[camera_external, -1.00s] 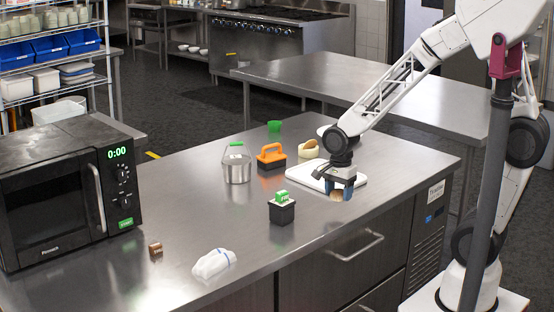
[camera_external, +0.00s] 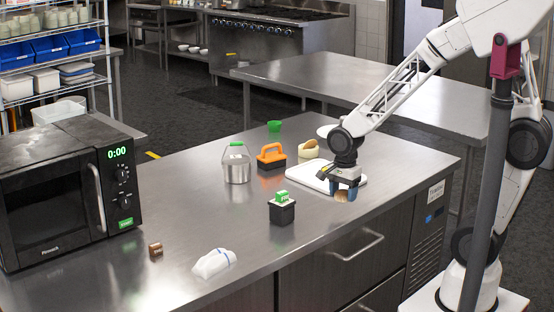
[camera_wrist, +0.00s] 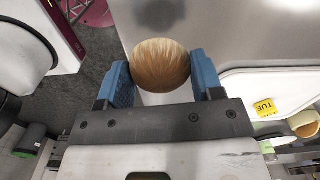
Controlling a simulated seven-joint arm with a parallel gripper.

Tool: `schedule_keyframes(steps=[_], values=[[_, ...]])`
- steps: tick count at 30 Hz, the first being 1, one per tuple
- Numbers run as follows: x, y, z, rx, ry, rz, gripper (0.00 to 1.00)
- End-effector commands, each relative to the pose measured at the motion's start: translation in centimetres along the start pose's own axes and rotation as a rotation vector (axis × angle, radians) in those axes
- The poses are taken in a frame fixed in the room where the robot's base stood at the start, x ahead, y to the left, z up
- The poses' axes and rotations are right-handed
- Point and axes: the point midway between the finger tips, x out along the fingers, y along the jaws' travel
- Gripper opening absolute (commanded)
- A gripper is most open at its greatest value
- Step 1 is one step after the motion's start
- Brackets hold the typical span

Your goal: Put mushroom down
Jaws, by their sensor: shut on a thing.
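A brown, rounded mushroom (camera_external: 341,196) is held in my gripper (camera_external: 345,189) near the front right edge of the steel counter. In the wrist view the mushroom (camera_wrist: 160,62) sits between the two blue fingers, which press on it from both sides. The gripper points down, just in front of a white board (camera_external: 314,178) lying on the counter. Whether the mushroom touches the counter I cannot tell.
Left of my gripper stand a black box with a green-and-white top (camera_external: 282,209), an orange-handled item (camera_external: 271,157) and a metal pail (camera_external: 237,167). A white cloth-like item (camera_external: 214,264), a small brown item (camera_external: 155,250) and a microwave (camera_external: 60,200) are farther left.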

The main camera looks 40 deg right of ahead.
Motion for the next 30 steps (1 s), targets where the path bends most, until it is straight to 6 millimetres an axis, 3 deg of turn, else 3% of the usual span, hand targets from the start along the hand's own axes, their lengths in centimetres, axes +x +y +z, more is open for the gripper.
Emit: schedule_keyframes(steps=[10,20,30], values=[[-0.9,-0.1,0.0,0.0,0.0,-0.001,0.38],[-5.4,-0.1,0.0,0.0,0.0,-0.004,0.38],[-5.7,-2.0,3.3,-0.112,0.0,0.001,0.38]])
